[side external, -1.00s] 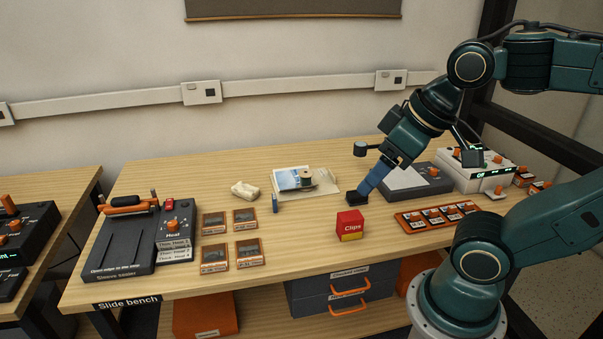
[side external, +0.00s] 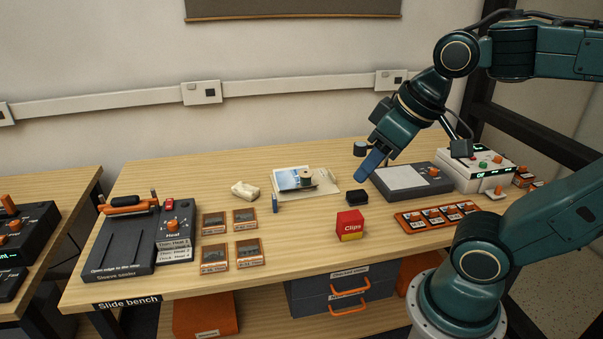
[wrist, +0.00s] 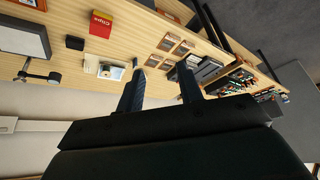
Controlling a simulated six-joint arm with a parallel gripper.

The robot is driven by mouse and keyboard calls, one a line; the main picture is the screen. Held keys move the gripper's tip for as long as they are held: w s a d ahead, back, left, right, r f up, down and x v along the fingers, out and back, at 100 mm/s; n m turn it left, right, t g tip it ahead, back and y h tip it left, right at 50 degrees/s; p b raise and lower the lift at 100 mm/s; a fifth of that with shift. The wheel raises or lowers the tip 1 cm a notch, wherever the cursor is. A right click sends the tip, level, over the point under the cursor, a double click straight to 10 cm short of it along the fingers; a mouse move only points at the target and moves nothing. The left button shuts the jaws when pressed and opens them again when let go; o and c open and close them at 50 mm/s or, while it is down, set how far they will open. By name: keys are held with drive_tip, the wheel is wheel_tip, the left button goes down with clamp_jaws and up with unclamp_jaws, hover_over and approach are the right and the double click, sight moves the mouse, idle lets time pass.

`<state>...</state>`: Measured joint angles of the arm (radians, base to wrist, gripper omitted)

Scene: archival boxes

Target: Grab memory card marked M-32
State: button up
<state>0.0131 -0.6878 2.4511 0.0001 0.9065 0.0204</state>
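An orange tray (side external: 398,218) at the bench's right front holds several small dark cards (side external: 434,215) with pale labels, too small to read. I cannot tell which one, if any, is M-32. The tray's edge shows at the upper left of the wrist view (wrist: 34,3). My gripper (side external: 371,164) hangs above the bench, behind and left of the tray, over the space near a small black block (side external: 357,197). The block also shows in the wrist view (wrist: 75,43). The wrist view shows my two fingers apart with nothing between them.
A red Clips box (side external: 349,224) stands left of the tray. A grey flat-topped device (side external: 411,181) and white control box (side external: 474,171) stand behind it. Several framed slides (side external: 214,222) and a sleeve sealer (side external: 122,238) are at left. Bench front-centre is clear.

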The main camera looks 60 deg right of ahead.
drive_tip(key=w+d+r+m+g, duration=0.1)
drive_tip(key=w+d+r+m, duration=0.1)
drive_tip(key=w, duration=0.8)
drive_tip(key=m+g, duration=0.4)
drive_tip(key=m, duration=0.3)
hover_over(274, 195)
wheel_tip(274, 195, down, 19)
drive_tip(key=shift+s+a+f, duration=0.1)
drive_tip(key=shift+f, duration=2.15)
drive_tip(key=shift+s+a+f, duration=0.1)
drive_tip(key=shift+f, duration=2.1)
drive_tip(key=shift+f, duration=0.1)
drive_tip(key=shift+w+d+f, duration=0.1)
drive_tip(key=shift+w+f, duration=0.05)
drive_tip(key=shift+f, duration=2.35)
drive_tip(key=shift+c, duration=0.3)
